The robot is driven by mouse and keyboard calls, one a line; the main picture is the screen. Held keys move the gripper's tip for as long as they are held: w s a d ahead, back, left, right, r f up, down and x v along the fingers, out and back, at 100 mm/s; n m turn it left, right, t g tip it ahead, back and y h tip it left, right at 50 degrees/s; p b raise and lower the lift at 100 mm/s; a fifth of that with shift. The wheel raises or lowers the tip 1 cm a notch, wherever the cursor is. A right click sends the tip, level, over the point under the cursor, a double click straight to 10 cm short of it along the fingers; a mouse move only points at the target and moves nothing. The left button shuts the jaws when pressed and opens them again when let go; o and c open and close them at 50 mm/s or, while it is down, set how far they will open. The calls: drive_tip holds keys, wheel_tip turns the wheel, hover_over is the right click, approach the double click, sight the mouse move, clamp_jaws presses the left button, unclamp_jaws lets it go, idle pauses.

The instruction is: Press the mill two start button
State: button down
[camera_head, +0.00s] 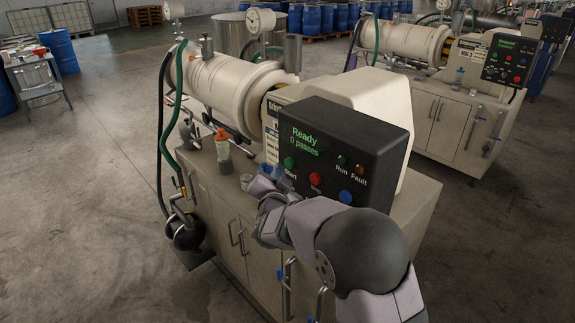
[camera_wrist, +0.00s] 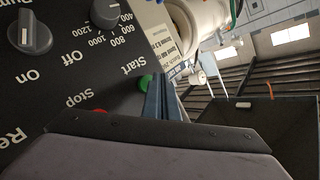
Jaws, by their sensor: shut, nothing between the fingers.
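The near mill's black control panel (camera_head: 325,150) has a lit display reading "Ready, 0 passes". Its green start button (camera_head: 289,163) sits at the left, with a red stop button (camera_head: 315,179) and a blue button (camera_head: 345,196) to the right. My gripper (camera_head: 274,172) is at the panel's lower left, just below and left of the green button. In the wrist view, the shut blue fingers (camera_wrist: 158,90) partly cover the green start button (camera_wrist: 146,84); I cannot tell whether they touch it. The red stop button (camera_wrist: 100,111) is mostly hidden behind my gripper body.
A second mill with a similar panel (camera_head: 511,59) stands at the back right. A bottle with an orange cap (camera_head: 222,145) stands on the near cabinet, left of my gripper. Knobs (camera_wrist: 30,32) show on the panel in the wrist view.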

drive_tip(key=shift+w+d+b, duration=0.35)
drive_tip(key=shift+w+d, duration=0.25)
idle(1.1)
drive_tip(key=shift+s+a, duration=0.6)
drive_tip(key=shift+s, duration=0.05)
idle(0.5)
drive_tip(key=s+a+p, duration=0.1)
drive_tip(key=s+a, duration=0.2)
drive_tip(key=shift+s+a, duration=0.3)
idle(0.8)
